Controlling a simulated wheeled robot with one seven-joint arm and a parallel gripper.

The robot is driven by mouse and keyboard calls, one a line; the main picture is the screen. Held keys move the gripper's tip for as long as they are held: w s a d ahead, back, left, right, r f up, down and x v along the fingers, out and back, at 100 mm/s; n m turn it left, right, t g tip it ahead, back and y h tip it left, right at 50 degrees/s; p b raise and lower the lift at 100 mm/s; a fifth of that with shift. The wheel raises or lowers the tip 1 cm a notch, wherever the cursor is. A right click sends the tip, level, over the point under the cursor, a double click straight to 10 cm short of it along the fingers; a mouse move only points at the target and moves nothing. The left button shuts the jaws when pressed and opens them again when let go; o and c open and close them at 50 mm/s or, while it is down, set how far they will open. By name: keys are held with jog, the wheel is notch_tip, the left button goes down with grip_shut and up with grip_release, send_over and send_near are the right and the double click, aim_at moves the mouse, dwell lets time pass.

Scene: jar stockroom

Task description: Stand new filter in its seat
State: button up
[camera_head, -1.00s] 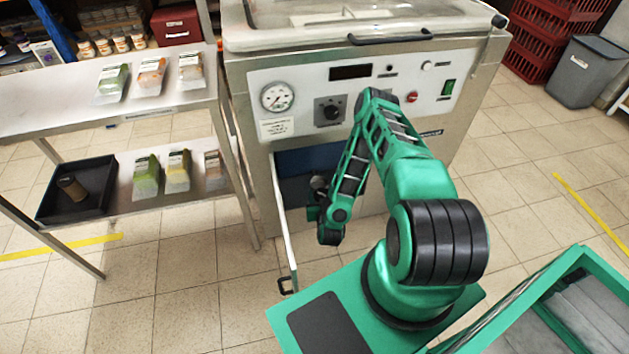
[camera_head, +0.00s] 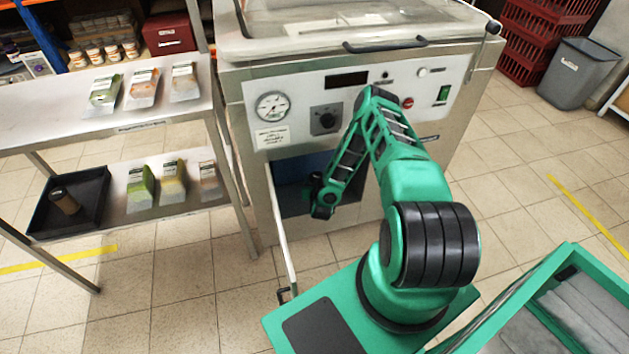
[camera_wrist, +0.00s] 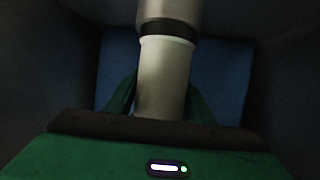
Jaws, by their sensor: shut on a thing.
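The new filter (camera_wrist: 163,75) is a pale cylinder in the wrist view, with a dark band near its far end. My gripper (camera_wrist: 160,104) is shut on it, one green finger on each side. Beyond the band is a grey round part (camera_wrist: 168,12), cut off by the frame's top edge; it lines up with the filter, but I cannot tell whether they touch or whether it is the seat. In the head view my wrist is at the open, blue-backed bay (camera_head: 290,190) of the machine; the filter is hidden there.
The bay's door (camera_head: 281,225) stands open on its left. Dark walls are close on both sides in the wrist view. A brown cylinder (camera_head: 64,201) lies in a black tray (camera_head: 95,203) on the left rack's lower shelf. Food packs stand beside it.

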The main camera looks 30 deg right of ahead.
jog(key=shift+w+d, duration=0.25)
jog(key=shift+w, duration=0.3)
jog(key=shift+w+d, duration=0.25)
jog(key=shift+w, duration=0.25)
jog(key=shift+w+d+f, duration=0.1)
jog(key=shift+w+f, duration=0.1)
jog(key=shift+f, duration=0.05)
jog(key=shift+s+f, duration=0.2)
jog(key=shift+f, duration=1.45)
grip_shut()
jog(key=o, duration=1.2)
grip_release()
jog(key=shift+f, duration=0.15)
jog(key=shift+c, duration=0.2)
jog(key=shift+w+r, duration=0.1)
jog(key=shift+r, duration=0.1)
jog(key=v, duration=1.2)
jog(key=shift+w+r, duration=0.1)
jog(key=shift+w, duration=0.05)
